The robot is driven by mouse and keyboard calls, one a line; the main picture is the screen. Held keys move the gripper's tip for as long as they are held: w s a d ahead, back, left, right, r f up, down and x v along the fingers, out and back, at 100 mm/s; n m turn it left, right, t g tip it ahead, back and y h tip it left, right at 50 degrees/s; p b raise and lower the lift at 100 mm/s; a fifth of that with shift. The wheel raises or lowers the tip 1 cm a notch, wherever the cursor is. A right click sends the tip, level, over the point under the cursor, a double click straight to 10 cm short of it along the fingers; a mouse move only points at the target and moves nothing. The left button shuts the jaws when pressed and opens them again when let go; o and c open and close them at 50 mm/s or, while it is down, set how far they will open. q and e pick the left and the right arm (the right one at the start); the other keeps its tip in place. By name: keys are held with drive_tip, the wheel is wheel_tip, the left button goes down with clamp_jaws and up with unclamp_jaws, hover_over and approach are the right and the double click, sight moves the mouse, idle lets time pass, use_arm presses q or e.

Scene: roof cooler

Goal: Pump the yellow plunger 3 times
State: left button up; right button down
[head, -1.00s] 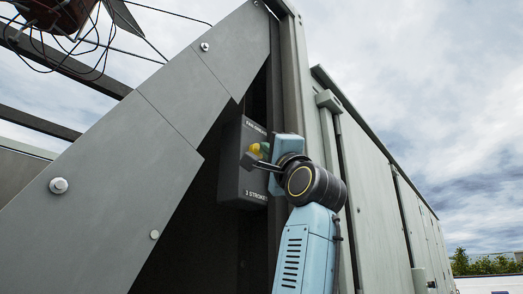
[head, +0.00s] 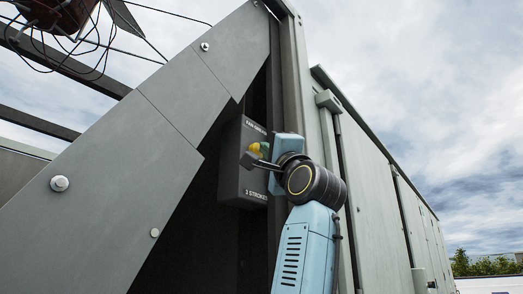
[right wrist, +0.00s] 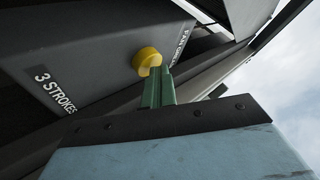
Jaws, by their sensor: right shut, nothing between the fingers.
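The yellow plunger (head: 254,148) sticks out of a dark grey box (head: 238,175) marked "3 STROKES" in the head view. In the right wrist view the plunger (right wrist: 147,60) is a round yellow knob on the box face (right wrist: 95,60). My right gripper (right wrist: 158,85) is shut and empty, its green fingers' tips right at the knob's edge. I cannot tell whether they touch it. In the head view the right gripper (head: 263,153) is partly hidden by its own wrist parts. My left gripper is not in view.
The box sits in a dark recess between a sloped grey panel (head: 115,160) with bolts and a row of tall grey cabinets (head: 375,190). A red box with loose wires (head: 62,12) hangs at the top left. Open sky lies to the right.

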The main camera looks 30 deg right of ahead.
drive_tip(key=s, duration=0.1)
drive_tip(key=s+d+b, duration=0.1)
drive_tip(key=s, duration=0.1)
drive_tip(key=s+d+b, duration=0.1)
drive_tip(key=s, duration=0.1)
drive_tip(key=shift+s+d, duration=0.1)
drive_tip(key=shift+s, duration=0.1)
